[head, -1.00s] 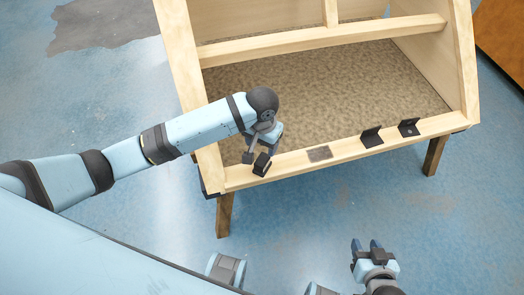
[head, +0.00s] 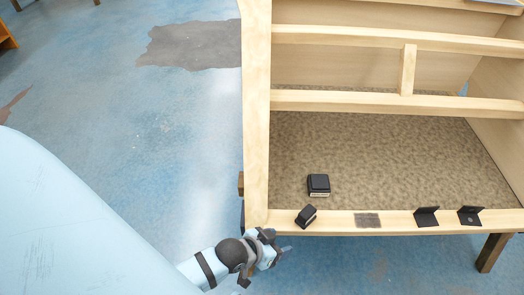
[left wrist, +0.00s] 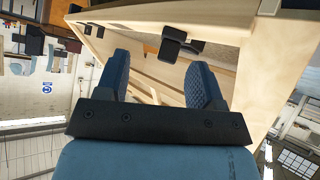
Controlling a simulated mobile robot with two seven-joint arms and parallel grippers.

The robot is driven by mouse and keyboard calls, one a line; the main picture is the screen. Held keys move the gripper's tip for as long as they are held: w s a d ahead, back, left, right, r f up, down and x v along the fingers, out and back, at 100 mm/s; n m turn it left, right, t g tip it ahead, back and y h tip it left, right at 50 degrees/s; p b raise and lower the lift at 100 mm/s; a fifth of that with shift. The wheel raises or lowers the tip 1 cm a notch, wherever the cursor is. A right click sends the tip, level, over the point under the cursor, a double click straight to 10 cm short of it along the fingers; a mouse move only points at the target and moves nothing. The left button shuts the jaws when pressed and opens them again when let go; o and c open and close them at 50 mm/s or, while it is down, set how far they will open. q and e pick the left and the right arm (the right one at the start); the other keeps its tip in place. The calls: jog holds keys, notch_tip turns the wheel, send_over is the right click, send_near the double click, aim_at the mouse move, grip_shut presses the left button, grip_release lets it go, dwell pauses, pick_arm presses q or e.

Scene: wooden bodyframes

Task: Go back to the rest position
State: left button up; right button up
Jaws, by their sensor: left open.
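My left gripper (head: 276,243) is low in the head view, just outside the front left corner of the wooden bodyframe (head: 257,120). Its jaws are open with nothing between them. In the left wrist view the two blue padded fingers of the left gripper (left wrist: 159,65) are spread wide. Beyond them is a black part (left wrist: 180,42) on the frame's wood. My right gripper is not in view.
A small tilted black block (head: 306,216) is on the front rail. Another black block (head: 318,184) is on the mottled panel behind. Two black angle brackets (head: 427,217) (head: 470,215) are further right on the rail. Blue floor (head: 150,130) left of the frame is clear.

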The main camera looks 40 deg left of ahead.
pick_arm(q)
jog(key=shift+t+y, duration=0.5)
jog(key=shift+t, duration=0.1)
jog(key=s+a, duration=0.2)
jog(key=s, duration=0.1)
jog(key=shift+a+f, duration=0.1)
jog(key=shift+a, duration=0.3)
notch_tip(320, 180, up, 11)
jog(key=p, duration=1.2)
jog(key=shift+s+a+m, duration=0.25)
jog(key=shift+a+m, duration=0.05)
jog(key=shift+a, duration=0.05)
jog(key=shift+d, duration=0.1)
